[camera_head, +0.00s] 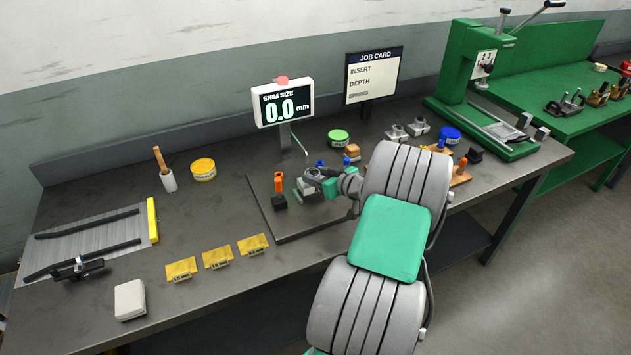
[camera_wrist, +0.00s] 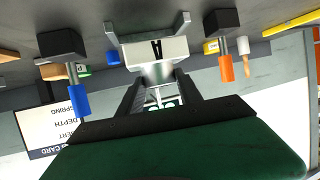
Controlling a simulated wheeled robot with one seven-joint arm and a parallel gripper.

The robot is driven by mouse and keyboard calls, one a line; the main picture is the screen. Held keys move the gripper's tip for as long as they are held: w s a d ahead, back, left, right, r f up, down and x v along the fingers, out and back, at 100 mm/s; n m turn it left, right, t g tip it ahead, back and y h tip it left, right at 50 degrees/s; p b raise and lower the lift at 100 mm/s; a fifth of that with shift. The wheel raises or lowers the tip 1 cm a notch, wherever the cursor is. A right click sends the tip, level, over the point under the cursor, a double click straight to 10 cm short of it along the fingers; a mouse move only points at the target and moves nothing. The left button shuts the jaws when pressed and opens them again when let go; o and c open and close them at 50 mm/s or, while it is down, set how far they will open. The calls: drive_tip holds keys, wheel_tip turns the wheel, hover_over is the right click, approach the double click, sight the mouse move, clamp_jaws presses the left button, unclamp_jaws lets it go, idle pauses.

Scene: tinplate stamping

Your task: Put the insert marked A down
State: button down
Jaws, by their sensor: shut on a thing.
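The insert marked A (camera_wrist: 155,50) is a pale block with a black A on its face. My gripper (camera_wrist: 157,80) is shut on it in the wrist view. A grey bracket (camera_wrist: 111,36) with two upright arms lies close around the insert; I cannot tell whether they touch. In the head view my gripper (camera_head: 317,178) is low over the dark plate (camera_head: 268,213) on the bench, and the insert is too small and covered there to make out clearly.
An orange-handled post (camera_head: 278,182) on a black block stands left of my gripper, and a blue-handled post (camera_wrist: 78,98) is on the other side. The shim size display (camera_head: 283,103) reads 0.0 mm. Yellow shim cards (camera_head: 217,258) lie left of the plate.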

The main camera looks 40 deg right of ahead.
wheel_tip(320, 180, down, 2)
drive_tip(key=shift+s+f+p, duration=0.1)
drive_tip(key=shift+f+p, duration=0.1)
drive_tip(key=shift+p, duration=0.2)
drive_tip(key=shift+s+f, duration=0.1)
drive_tip(key=shift+f, duration=0.2)
drive_tip(key=c, duration=1.2)
unclamp_jaws()
drive_tip(key=shift+a+f, duration=0.1)
drive_tip(key=shift+f, duration=0.05)
drive_tip(key=o, duration=0.4)
